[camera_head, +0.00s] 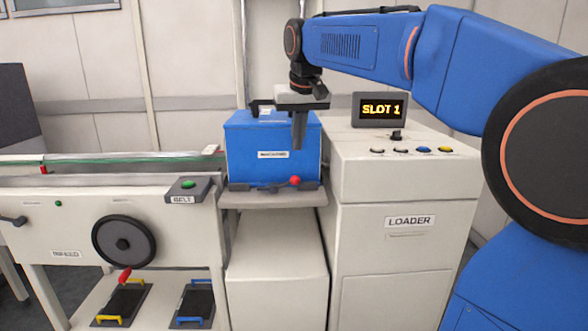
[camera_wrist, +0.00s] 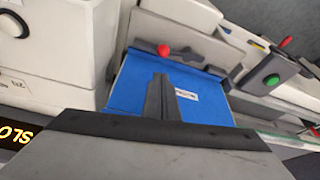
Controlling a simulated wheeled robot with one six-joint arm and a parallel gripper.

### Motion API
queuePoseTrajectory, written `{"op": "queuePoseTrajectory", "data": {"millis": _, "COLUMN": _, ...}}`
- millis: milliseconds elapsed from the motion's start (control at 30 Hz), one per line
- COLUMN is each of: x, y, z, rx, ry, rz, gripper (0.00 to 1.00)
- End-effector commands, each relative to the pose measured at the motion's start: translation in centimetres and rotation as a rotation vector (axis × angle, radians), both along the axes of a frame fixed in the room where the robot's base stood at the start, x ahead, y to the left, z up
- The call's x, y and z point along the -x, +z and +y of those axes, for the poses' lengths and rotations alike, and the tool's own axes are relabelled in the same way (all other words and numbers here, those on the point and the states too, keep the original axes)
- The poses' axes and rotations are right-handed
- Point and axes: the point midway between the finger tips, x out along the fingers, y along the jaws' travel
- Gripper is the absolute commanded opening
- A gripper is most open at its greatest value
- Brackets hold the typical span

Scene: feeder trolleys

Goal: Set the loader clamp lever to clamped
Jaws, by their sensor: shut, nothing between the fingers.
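The clamp lever shows as a red ball knob (camera_head: 295,181) at the front edge of the loader shelf, low in front of the blue box; the knob also shows in the wrist view (camera_wrist: 163,50). The lever's arm is too small to read, so I cannot tell its setting. The blue box (camera_head: 250,172) stands on the shelf (camera_head: 262,200) and carries a white label. My gripper (camera_head: 299,146) is shut and empty, pointing down above the knob and apart from it. In the wrist view my shut fingers (camera_wrist: 160,78) overlap the blue box, with the knob beyond their tips.
The white loader cabinet (camera_head: 400,270) stands right of the box, with several buttons and a "SLOT 1" display (camera_head: 380,109) on top. At left is a belt table with a green belt button (camera_head: 187,185), a black handwheel (camera_head: 124,241) and a red handle (camera_head: 125,275).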

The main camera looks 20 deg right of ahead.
Motion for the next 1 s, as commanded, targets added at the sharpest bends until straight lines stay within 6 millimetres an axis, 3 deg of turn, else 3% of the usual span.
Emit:
{"op": "queuePoseTrajectory", "data": {"millis": 267, "x": -0.5, "y": -1.4, "z": -0.1, "rx": 0.000, "ry": 0.000, "rz": 0.002, "gripper": 0.00}}
{"op": "queuePoseTrajectory", "data": {"millis": 700, "x": -2.8, "y": -7.8, "z": -0.3, "rx": 0.000, "ry": 0.000, "rz": 0.002, "gripper": 0.00}}
{"op": "queuePoseTrajectory", "data": {"millis": 1000, "x": -3.4, "y": -9.4, "z": -0.4, "rx": 0.000, "ry": 0.000, "rz": -0.001, "gripper": 0.00}}
